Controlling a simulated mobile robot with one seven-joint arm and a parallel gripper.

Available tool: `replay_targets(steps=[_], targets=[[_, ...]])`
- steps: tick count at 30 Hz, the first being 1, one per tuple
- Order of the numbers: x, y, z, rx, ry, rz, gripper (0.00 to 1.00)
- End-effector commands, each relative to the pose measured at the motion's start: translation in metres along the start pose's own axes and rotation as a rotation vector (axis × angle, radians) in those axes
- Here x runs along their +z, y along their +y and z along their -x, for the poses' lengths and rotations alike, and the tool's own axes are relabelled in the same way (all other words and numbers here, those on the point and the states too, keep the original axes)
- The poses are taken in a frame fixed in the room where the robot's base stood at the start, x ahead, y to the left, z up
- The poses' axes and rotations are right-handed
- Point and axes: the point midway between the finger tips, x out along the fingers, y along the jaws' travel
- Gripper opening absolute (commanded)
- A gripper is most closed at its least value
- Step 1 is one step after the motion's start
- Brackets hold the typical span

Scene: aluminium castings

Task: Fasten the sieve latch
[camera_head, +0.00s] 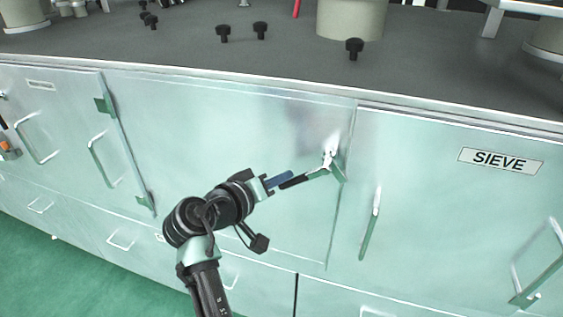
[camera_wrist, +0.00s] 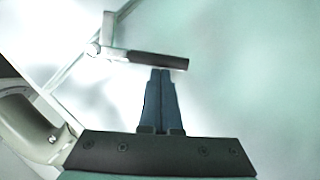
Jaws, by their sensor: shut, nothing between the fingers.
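The SIEVE label (camera_head: 500,161) is on the right cabinet door (camera_head: 430,190). A metal latch (camera_head: 328,160) sits at the seam between that door and the middle door. Its lever points left and slightly down and ends in a black grip (camera_head: 294,182). In the wrist view the black grip (camera_wrist: 157,60) lies across the picture just beyond my fingertips. My gripper (camera_head: 288,175) is shut and empty, its blue fingers together (camera_wrist: 165,72), right beside the grip. I cannot tell whether they touch it.
The right door has an upright bar handle (camera_head: 370,225). The middle door (camera_head: 225,130) is flat metal, with hinges (camera_head: 104,105) at its left. Above is a dark worktop (camera_head: 190,50) with black knobs (camera_head: 354,47) and a pale cylinder (camera_head: 350,18). Drawers lie below.

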Motion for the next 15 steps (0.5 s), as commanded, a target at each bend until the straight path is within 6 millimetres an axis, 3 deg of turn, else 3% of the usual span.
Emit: replay_targets(steps=[15], targets=[[0.042,-0.009,-0.020,0.208,-0.003,0.442,0.00]])
